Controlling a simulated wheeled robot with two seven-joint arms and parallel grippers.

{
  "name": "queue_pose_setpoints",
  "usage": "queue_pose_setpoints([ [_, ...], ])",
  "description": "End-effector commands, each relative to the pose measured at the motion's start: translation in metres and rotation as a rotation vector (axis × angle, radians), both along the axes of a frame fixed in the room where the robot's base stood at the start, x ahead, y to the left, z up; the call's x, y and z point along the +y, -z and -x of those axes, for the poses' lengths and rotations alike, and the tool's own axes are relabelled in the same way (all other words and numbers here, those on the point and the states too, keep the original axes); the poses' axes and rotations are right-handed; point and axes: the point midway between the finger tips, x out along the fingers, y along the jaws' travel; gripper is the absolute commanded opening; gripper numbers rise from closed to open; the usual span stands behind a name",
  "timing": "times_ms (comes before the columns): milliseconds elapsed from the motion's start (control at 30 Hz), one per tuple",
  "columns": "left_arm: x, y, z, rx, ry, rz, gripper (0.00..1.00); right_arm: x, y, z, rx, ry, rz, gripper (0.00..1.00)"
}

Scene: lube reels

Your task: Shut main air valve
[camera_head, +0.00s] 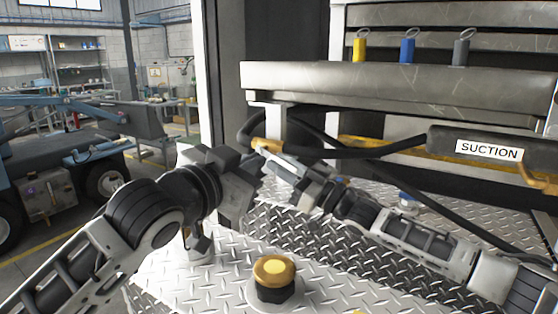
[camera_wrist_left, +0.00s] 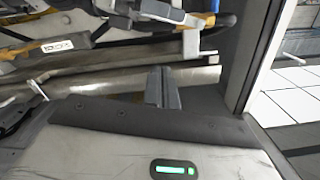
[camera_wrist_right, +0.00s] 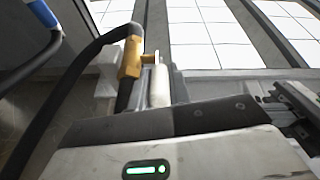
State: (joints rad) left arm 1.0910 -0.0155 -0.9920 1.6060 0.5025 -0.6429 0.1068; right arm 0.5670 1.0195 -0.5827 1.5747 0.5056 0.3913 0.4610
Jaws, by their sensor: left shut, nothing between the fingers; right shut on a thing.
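A yellow fitting (camera_wrist_right: 130,58) on a black hose shows in the right wrist view, with a small tab and a pale cylinder (camera_wrist_right: 159,85) beside it. I cannot tell for certain that this is the main air valve. In the head view a bit of yellow (camera_head: 262,145) shows at the hose by my right gripper (camera_head: 272,160). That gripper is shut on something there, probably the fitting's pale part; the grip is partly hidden. My left gripper (camera_head: 245,180) is shut and empty, just left of the right one. Its closed fingers (camera_wrist_left: 162,88) show in the left wrist view.
A yellow-topped black knob (camera_head: 273,270) stands on the diamond plate in front. A black handle marked SUCTION (camera_head: 488,150) is at the right. A metal beam (camera_head: 400,85) crosses behind, with yellow, blue and grey tags above it. Black hoses run beside my right arm.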

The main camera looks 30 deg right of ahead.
Motion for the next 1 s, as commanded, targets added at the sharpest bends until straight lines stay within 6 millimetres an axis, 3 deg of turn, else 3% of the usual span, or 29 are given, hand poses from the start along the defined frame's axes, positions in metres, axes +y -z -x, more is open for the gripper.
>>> queue_pose_setpoints([
  [267,-0.017,-0.008,-0.006,-0.023,0.005,-0.023,0.00,0.000,0.000,0.000,0.000,-0.001,0.000,0.00],
  [833,-0.091,-0.004,-0.052,-0.026,0.003,-0.023,0.00,0.000,0.000,0.000,0.000,-0.001,0.000,0.00],
  [1000,-0.089,0.020,-0.063,-0.024,0.002,-0.022,0.00,0.000,0.000,0.000,0.000,-0.001,0.000,0.00],
])
